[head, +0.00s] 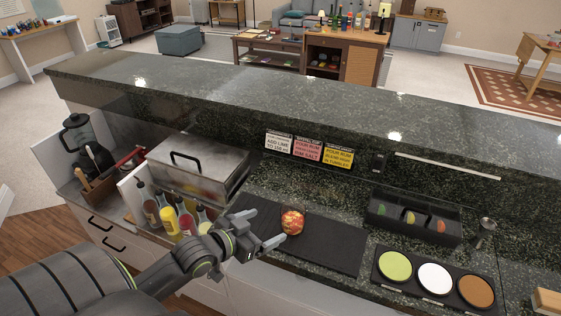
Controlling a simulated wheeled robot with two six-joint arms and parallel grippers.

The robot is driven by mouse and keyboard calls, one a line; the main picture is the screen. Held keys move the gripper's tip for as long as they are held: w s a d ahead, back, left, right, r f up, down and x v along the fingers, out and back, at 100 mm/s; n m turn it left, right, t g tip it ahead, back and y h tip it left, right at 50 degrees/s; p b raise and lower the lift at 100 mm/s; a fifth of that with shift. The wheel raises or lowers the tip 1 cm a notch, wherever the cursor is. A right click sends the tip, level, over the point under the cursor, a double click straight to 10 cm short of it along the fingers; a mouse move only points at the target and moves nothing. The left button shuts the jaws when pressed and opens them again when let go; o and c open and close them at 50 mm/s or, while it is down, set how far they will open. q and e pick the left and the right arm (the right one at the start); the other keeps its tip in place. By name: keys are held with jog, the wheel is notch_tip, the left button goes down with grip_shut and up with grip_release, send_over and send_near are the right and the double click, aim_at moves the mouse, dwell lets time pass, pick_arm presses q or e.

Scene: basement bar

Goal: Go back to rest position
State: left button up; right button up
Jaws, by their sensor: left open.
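My left gripper (257,228) reaches in from the lower left over the bar counter. Its two fingers are spread apart and nothing shows between them. A small glass (292,220) with red and yellow contents stands just to the right of the fingertips, on a dark mat (335,250). Whether a finger touches the glass is hard to tell. My right gripper does not show in the head view.
Several bottles (168,219) and a metal box with a handle (198,165) stand left of the gripper. A black garnish tray (412,222), a jigger (486,226) and a holder with coloured discs (434,277) lie to the right. The raised granite ledge (300,100) runs behind.

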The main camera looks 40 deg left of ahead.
pick_arm(q)
jog(key=shift+f, duration=0.1)
jog(key=s+d+f+n+g+y, duration=0.15)
jog(key=s+f+g, duration=0.3)
jog(key=s, duration=0.45)
jog(key=s+d+f+n+g+y, duration=0.1)
jog(key=s+d+f+g+y, duration=0.3)
jog(key=s, duration=0.6)
jog(key=a+f+g+h+b, duration=0.1)
jog(key=a+f+g+h, duration=0.2)
jog(key=f, duration=2.3)
jog(key=s+f+g+b, duration=0.1)
jog(key=s+f, duration=1.4)
jog(key=shift+s+d+f+y, duration=0.2)
jog(key=shift+d+f+y, duration=0.15)
jog(key=shift+d+f, duration=0.05)
